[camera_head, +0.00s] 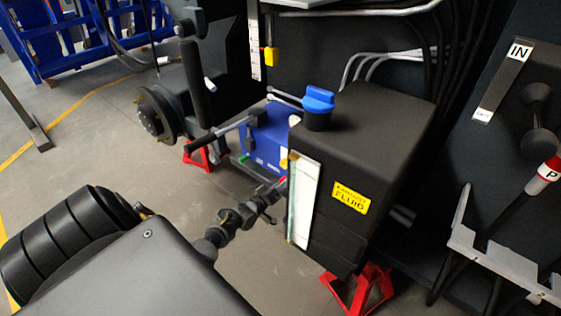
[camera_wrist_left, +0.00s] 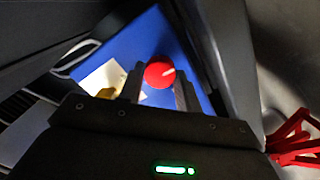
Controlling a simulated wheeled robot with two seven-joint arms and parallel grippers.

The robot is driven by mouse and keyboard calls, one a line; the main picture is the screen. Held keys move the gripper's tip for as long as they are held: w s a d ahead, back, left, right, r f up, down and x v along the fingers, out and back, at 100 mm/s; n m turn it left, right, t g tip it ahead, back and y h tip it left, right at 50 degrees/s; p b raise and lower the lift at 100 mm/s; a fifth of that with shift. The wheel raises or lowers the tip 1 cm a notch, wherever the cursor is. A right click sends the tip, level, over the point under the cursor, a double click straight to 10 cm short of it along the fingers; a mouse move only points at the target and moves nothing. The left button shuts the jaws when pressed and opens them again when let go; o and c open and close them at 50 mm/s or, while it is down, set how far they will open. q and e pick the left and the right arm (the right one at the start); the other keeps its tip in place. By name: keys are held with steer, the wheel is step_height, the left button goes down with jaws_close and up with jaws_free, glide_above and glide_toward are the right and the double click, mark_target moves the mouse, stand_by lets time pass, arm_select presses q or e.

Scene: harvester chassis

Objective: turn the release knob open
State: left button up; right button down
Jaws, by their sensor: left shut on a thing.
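The release knob is a round red knob (camera_wrist_left: 159,73) on the blue box (camera_wrist_left: 195,60) in the left wrist view. My left gripper (camera_wrist_left: 158,92) is at the knob, with one finger on each side of it, and is shut on it. In the head view my left arm comes in from the lower left, and the left gripper (camera_head: 276,188) reaches the near side of the blue box (camera_head: 262,135). There only a small bit of red shows at the fingertips; the rest of the knob is hidden. My right gripper is not in view.
A black fluid tank (camera_head: 350,150) with a blue cap (camera_head: 318,100) stands just right of the gripper. Red stands (camera_head: 360,290) are under the chassis. A red-tipped lever (camera_head: 549,170) is at the far right. Grey floor (camera_head: 110,150) is open to the left.

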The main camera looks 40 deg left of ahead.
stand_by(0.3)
arm_select(q)
steer(key=o, duration=1)
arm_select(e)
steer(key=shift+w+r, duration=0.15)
arm_select(q)
steer(key=s+p, duration=0.2)
steer(key=s, duration=0.8)
steer(key=shift+s, duration=0.35)
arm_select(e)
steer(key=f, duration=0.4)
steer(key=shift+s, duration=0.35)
